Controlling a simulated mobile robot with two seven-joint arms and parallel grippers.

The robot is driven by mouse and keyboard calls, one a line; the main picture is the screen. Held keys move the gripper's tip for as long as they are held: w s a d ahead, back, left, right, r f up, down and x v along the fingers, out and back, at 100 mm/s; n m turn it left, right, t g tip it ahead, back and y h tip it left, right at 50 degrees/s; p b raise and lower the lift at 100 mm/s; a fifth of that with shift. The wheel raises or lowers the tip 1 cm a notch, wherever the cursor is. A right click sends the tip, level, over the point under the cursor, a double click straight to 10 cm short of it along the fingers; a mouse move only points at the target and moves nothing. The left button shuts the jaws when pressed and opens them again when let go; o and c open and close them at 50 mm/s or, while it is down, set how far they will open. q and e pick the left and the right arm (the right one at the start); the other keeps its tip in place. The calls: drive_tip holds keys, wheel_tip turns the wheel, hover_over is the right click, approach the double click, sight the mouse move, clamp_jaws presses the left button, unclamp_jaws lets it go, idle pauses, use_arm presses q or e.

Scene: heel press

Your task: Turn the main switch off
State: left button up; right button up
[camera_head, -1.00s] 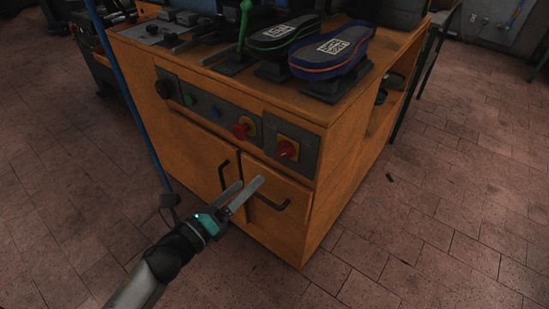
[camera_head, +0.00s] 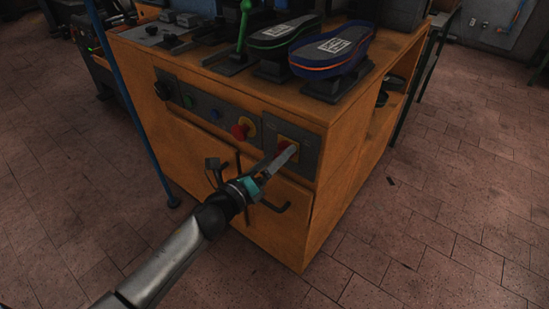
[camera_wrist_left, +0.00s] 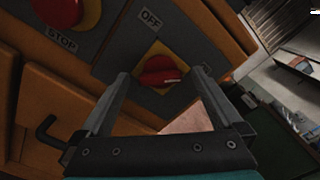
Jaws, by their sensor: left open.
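The main switch is a red rotary knob on a yellow plate, on a grey panel at the right of the cabinet front. In the left wrist view the red knob (camera_wrist_left: 160,72) sits between the finger tips, under a label reading OFF (camera_wrist_left: 151,19). In the head view my left gripper (camera_head: 284,158) is at the switch panel (camera_head: 307,146) and covers most of the knob. Its fingers are open, one on each side of the knob. I cannot tell whether they touch it. My right gripper is not in view.
A red STOP button (camera_head: 243,128) on yellow sits left of the switch, with blue (camera_head: 213,115) and green (camera_head: 188,101) buttons further left. Cabinet door handles (camera_head: 275,207) lie below. Shoe forms (camera_head: 333,48) and a green lever (camera_head: 243,27) stand on top.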

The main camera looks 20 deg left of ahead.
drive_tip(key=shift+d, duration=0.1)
use_arm(q)
drive_tip(key=c, duration=1.4)
